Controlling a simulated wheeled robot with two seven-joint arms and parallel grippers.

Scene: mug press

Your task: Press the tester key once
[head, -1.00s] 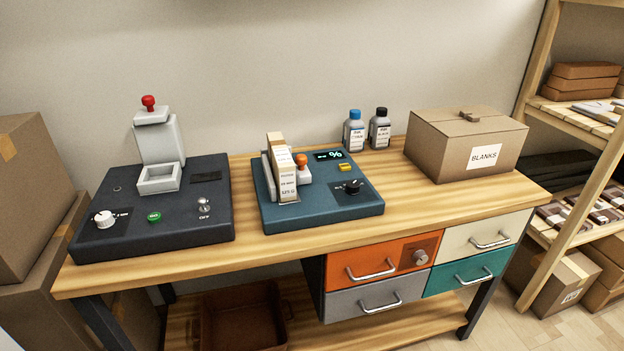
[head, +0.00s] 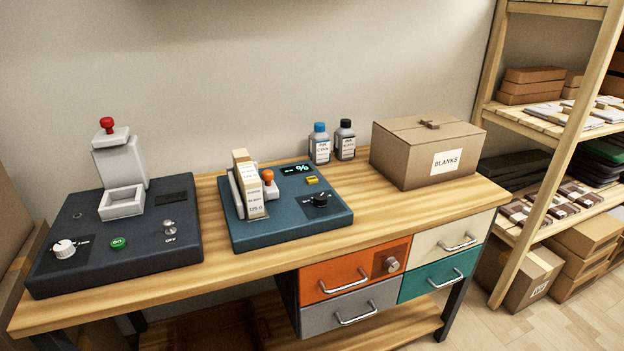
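The tester (head: 290,228) is a blue-teal box in the middle of the wooden bench. It has a dark display (head: 297,169) reading a green "%", a small yellow key (head: 312,180) below the display, and a black knob (head: 320,199) on a dark plate. A labelled carton (head: 253,197) stands upright in a grey holder on its left side, with an orange-topped lever (head: 267,177) beside it. Neither of my grippers is in the head view.
A dark press unit (head: 120,262) with a red-knobbed column stands at the left. Two ink bottles (head: 320,148) and a BLANKS box (head: 415,162) stand behind and right. Drawers (head: 350,273) hang under the bench. Shelves (head: 560,120) rise at the right. Bare wood lies right of the tester.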

